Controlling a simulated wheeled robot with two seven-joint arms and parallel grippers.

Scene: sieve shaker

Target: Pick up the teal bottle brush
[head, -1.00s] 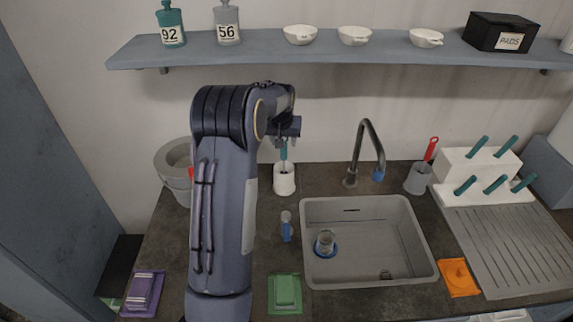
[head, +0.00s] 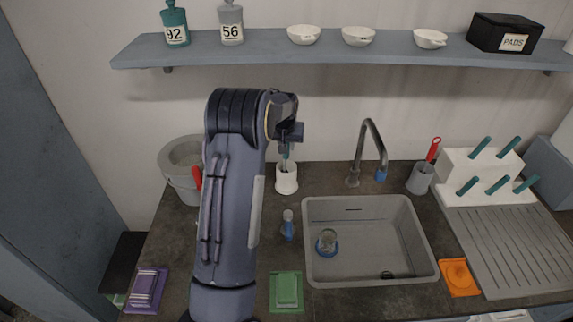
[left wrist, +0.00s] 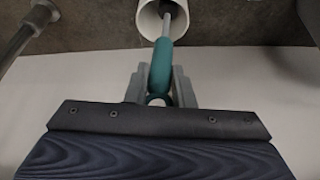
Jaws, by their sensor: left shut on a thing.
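The teal bottle brush (left wrist: 161,66) stands with its pale shaft running down into a white round holder (head: 286,180) on the counter behind the sink's left side. The holder's mouth also shows at the top of the left wrist view (left wrist: 148,18). My left gripper (left wrist: 160,88) is shut on the teal handle, one finger on each side. In the head view the gripper is above the holder and mostly hidden by my own wrist. The brush head is hidden inside the holder. My right gripper is not in view.
A blue bottle (head: 288,225) stands in front of the holder. A shelf (head: 260,50) runs above. A grey bucket (head: 180,165) is at left.

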